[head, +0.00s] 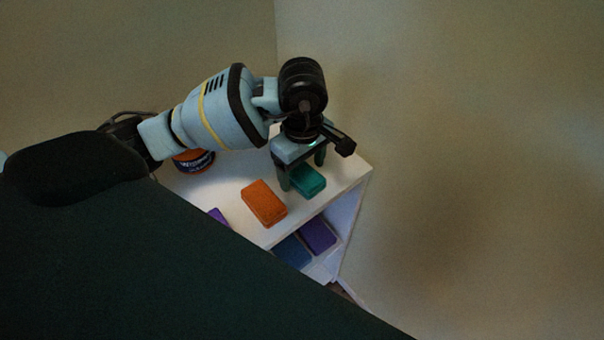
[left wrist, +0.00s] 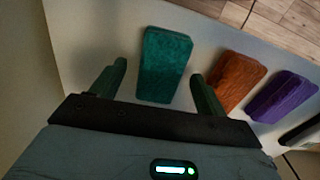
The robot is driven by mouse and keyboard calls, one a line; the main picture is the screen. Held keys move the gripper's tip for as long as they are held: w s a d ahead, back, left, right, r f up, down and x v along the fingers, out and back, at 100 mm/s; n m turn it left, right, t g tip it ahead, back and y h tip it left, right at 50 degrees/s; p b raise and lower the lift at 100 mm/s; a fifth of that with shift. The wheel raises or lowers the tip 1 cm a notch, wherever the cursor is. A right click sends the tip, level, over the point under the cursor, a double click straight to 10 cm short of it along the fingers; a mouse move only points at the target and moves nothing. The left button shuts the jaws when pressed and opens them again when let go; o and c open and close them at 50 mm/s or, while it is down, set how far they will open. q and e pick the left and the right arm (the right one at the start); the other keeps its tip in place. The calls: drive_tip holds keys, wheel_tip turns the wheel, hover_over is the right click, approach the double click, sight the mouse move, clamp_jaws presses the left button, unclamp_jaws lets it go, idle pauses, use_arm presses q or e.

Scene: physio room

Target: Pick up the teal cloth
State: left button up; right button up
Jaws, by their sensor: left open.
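The teal cloth (head: 308,181) is a folded block lying on the white shelf top near its right corner. In the left wrist view the teal cloth (left wrist: 164,64) lies ahead of and between the two fingers. My left gripper (head: 302,173) is open above the cloth, with one finger to its left and the other at its far side. In the left wrist view the open left gripper (left wrist: 158,85) has nothing between its fingertips except the cloth in line with the gap. I cannot tell whether the fingers touch it. My right gripper is not in view.
A round dark-and-orange container (head: 194,161) stands at the back left of the white shelf unit (head: 222,186). A wall rises close on the right.

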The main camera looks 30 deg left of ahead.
use_arm(q)
drive_tip(key=shift+f, duration=0.5)
drive_tip(key=c, duration=1.1)
drive_tip(key=shift+o, duration=0.2)
drive_tip(key=shift+r, duration=0.15)
drive_tip(key=shift+r, duration=0.45)
wheel_tip(320, 180, up, 3)
drive_tip(key=shift+f, duration=0.15)
drive_tip(key=s+d, duration=0.3)
drive_tip(key=s, duration=0.4)
drive_tip(key=s+d+r, duration=0.1)
drive_tip(key=s+d, duration=0.2)
drive_tip(key=s, duration=0.5)
drive_tip(key=shift+r, duration=0.1)
